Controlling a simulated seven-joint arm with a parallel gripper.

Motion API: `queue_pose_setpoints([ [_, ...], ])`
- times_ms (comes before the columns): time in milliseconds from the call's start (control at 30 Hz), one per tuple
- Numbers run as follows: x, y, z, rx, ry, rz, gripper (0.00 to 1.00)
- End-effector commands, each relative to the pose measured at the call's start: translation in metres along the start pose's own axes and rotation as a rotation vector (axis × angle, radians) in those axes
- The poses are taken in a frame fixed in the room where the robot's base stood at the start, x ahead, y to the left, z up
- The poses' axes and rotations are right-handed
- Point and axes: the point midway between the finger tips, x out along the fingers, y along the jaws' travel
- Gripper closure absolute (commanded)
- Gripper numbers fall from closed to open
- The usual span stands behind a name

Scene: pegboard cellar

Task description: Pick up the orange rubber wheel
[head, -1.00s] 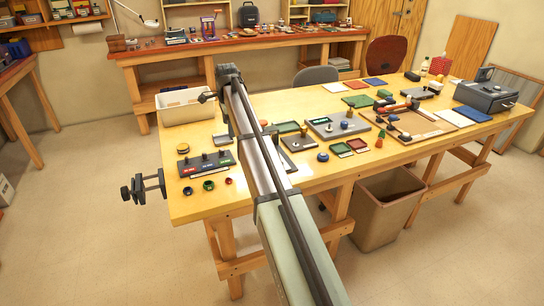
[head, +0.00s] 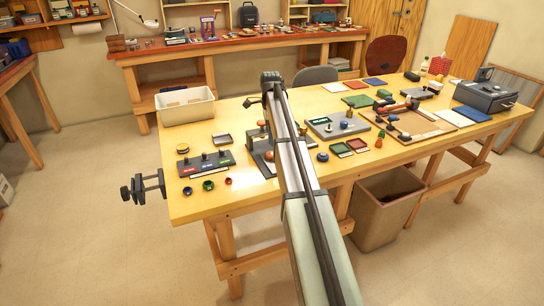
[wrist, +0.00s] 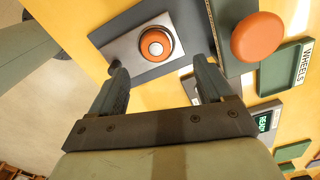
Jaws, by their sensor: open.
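In the wrist view, the orange rubber wheel (wrist: 155,43), a ring with a pale hub, sits in a dark round seat on a silver plate (wrist: 128,48) over a grey base. It also shows small in the head view (head: 269,156), beside my arm. My gripper (wrist: 160,68) is open and empty. Its two fingers point toward the wheel, one on each side in the picture, apart from it. In the head view my arm hides the fingers.
A plain orange disc (wrist: 257,36), larger in the picture, stands right of my right finger. Beyond it is a green tray labelled WHEELS (wrist: 286,70). A READY display (wrist: 264,119) is nearby. A white bin (head: 186,119) stands at the table's back left.

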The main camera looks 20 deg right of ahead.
Motion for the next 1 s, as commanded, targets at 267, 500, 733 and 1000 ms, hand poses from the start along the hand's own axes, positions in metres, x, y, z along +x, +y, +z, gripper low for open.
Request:
queue_pose_setpoints([
  [267,0.026,0.001,0.000,0.000,0.000,0.000,0.20],
  [500,0.045,0.007,-0.002,0.000,0.000,0.001,0.20],
  [733,0.073,0.008,-0.002,0.000,0.000,-0.001,0.20],
  [1000,0.076,0.008,-0.002,0.000,0.000,-0.002,0.20],
])
